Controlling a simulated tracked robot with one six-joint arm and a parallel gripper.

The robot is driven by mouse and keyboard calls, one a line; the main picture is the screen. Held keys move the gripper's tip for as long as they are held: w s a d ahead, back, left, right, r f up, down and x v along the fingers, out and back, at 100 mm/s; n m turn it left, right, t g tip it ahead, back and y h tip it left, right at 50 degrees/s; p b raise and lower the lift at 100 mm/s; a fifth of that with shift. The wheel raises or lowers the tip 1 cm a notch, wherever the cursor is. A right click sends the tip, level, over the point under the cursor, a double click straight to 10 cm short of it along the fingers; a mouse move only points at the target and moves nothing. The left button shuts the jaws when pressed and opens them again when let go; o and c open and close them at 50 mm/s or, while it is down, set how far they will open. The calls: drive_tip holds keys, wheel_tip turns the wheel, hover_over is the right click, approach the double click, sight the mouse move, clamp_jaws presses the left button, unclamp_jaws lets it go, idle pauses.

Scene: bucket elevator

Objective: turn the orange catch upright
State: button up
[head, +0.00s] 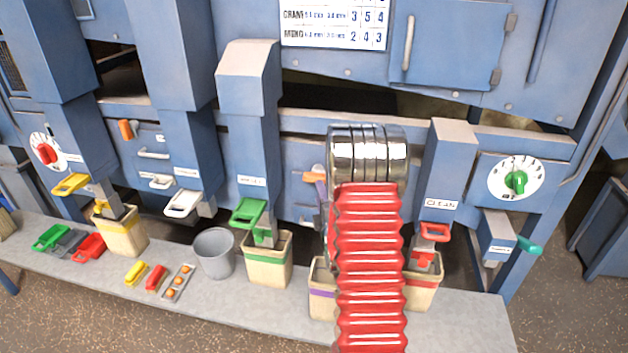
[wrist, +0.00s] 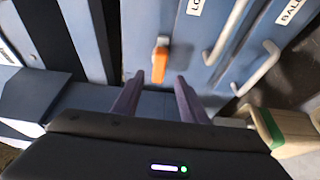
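An orange catch (wrist: 159,62) sits on a blue panel in the wrist view, just beyond and between my two fingertips. In the head view an orange catch (head: 313,174) lies sideways on the panel left of my red arm. My gripper (wrist: 155,82) is open, its purple-grey fingers apart with nothing between them. The fingers appear close to the catch, with no clear contact. In the head view my arm hides most of the gripper. Another orange catch (head: 126,130) is on the left panel in the head view.
Pale handles (wrist: 258,70) are fixed right of the catch in the wrist view. A green-banded bin (wrist: 275,130) is at lower right. In the head view, chutes flank the panel, and a grey bucket (head: 214,253) and several bins stand on the ledge (head: 225,297).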

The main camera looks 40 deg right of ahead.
sight(315, 179)
drive_tip(key=x, duration=0.9)
drive_tip(key=shift+w+d, duration=0.1)
drive_tip(key=shift+w, duration=0.15)
drive_tip(key=shift+c, duration=0.6)
clamp_jaws()
drive_tip(key=shift+f, duration=0.1)
